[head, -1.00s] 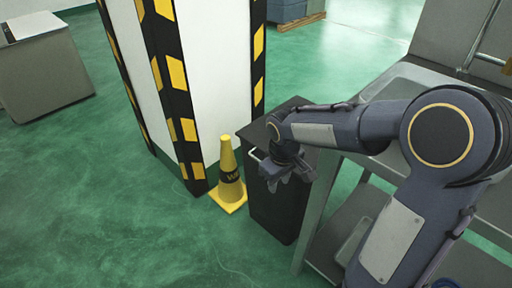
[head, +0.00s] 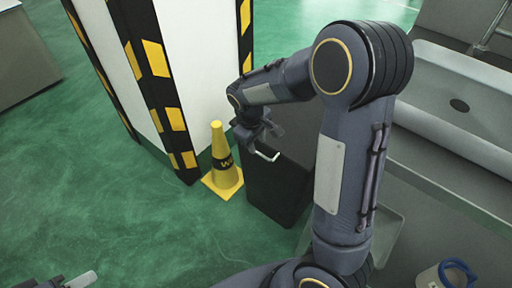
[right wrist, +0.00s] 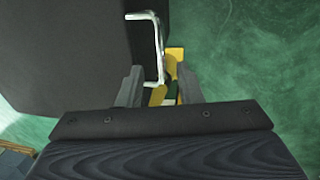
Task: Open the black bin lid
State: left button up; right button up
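The black bin (head: 272,190) stands on the green floor, right of a yellow cone. Its dark lid (head: 298,138) looks flat and is partly hidden by my right arm. A pale bar handle (head: 267,156) sits at its front edge. My right gripper (head: 256,131) is just above and left of the handle. In the right wrist view the gripper (right wrist: 159,80) is open. The handle (right wrist: 157,40) runs between its fingers in the picture; I cannot tell whether they touch it. Part of my left gripper (head: 68,281) shows at the bottom left edge.
The yellow cone (head: 220,165) stands close to the bin's left side. Behind it is a white pillar (head: 195,65) with black and yellow stripes. A grey sink bench (head: 450,135) stands on the right. A white container (head: 443,276) is at the bottom right. Floor at left is clear.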

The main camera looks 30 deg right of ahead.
aim_at(258, 152)
jog(key=f, duration=0.3)
jog(key=f+b, duration=0.1)
jog(key=shift+w+d+f, duration=0.2)
jog(key=shift+d, duration=0.15)
grip_shut()
